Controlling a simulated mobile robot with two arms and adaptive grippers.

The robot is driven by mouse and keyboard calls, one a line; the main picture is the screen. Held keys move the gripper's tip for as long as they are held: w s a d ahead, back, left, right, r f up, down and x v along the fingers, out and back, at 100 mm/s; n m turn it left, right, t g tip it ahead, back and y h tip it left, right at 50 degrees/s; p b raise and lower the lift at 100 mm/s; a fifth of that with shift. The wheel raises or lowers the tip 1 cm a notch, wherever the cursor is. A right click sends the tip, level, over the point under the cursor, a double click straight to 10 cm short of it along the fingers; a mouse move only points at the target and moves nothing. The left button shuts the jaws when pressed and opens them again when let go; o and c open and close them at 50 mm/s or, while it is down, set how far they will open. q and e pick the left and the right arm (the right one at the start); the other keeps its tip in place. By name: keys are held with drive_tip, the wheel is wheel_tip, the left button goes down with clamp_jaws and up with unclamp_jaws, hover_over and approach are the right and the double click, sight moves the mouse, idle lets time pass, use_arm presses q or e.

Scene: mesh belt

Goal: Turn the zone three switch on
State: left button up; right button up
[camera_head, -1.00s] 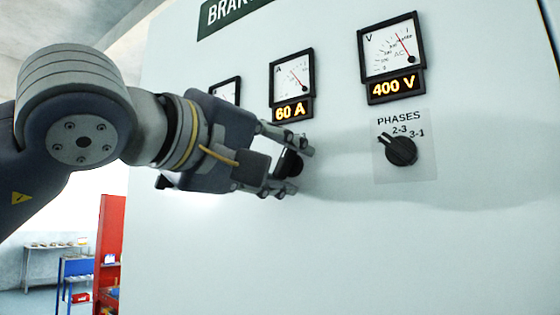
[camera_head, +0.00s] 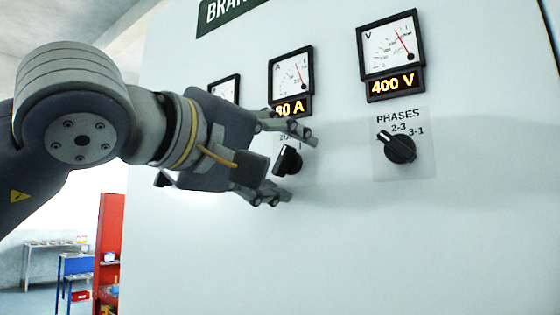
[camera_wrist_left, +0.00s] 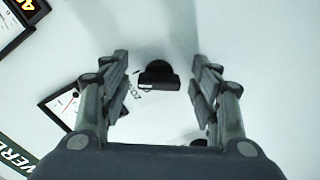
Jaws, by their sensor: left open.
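A black rotary switch knob (camera_head: 289,160) sits on the pale cabinet front below the middle meter. My left gripper (camera_head: 298,168) is open, one finger above the knob and one below, with visible gaps. The label by the knob is mostly hidden by the upper finger. In the left wrist view the knob (camera_wrist_left: 159,76) stands between the open fingers (camera_wrist_left: 162,68), apart from both, and part of a "ZO..." label shows beside it. My right gripper is not in view.
A PHASES selector knob (camera_head: 400,147) sits to the right, below a voltmeter (camera_head: 390,45) whose display reads 400 V. Another meter (camera_head: 224,89) is partly hidden behind my left gripper. The cabinet front below the knobs is clear.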

use_arm(q)
drive_tip(key=v, duration=1.2)
